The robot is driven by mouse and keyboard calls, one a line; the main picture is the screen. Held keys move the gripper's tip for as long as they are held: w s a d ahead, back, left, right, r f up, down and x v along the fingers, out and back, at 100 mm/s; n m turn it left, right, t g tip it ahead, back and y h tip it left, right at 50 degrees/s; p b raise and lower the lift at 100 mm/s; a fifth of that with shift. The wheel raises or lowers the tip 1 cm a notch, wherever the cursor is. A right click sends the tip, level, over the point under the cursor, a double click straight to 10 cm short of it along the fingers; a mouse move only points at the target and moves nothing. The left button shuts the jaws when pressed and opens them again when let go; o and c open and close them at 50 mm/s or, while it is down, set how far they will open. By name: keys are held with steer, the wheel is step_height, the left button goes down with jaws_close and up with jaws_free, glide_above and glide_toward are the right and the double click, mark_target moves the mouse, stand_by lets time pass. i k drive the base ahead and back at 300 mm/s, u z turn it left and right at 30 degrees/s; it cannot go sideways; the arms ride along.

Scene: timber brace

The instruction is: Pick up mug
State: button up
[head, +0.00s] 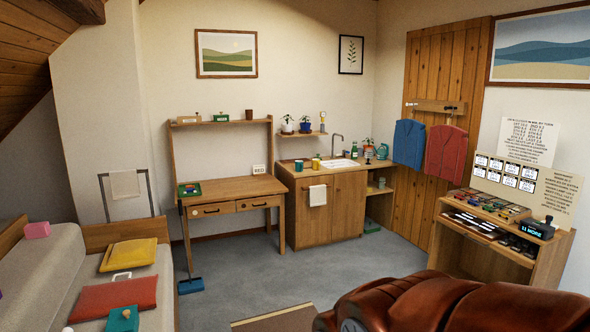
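Two mug-like cups stand on the sink counter in the head view. One is green (299,165) at the counter's left end. The other is yellow (316,164), just right of it and left of the sink. Both look upright and are small at this distance; their handles are hard to make out. A small dark brown cup (249,114) stands on the desk's upper shelf. I cannot tell which of these is the mug meant. My gripper is not in view.
The sink cabinet (331,212) stands at the back wall, right of a wooden desk (238,187). Open grey floor (262,272) lies before them. A large glossy red-brown form, possibly mine, blocks the bottom right.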

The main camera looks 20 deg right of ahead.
mark_target(299, 164)
steer(key=z, duration=0.45)
steer(key=i, duration=6.05)
steer(key=z, duration=0.05)
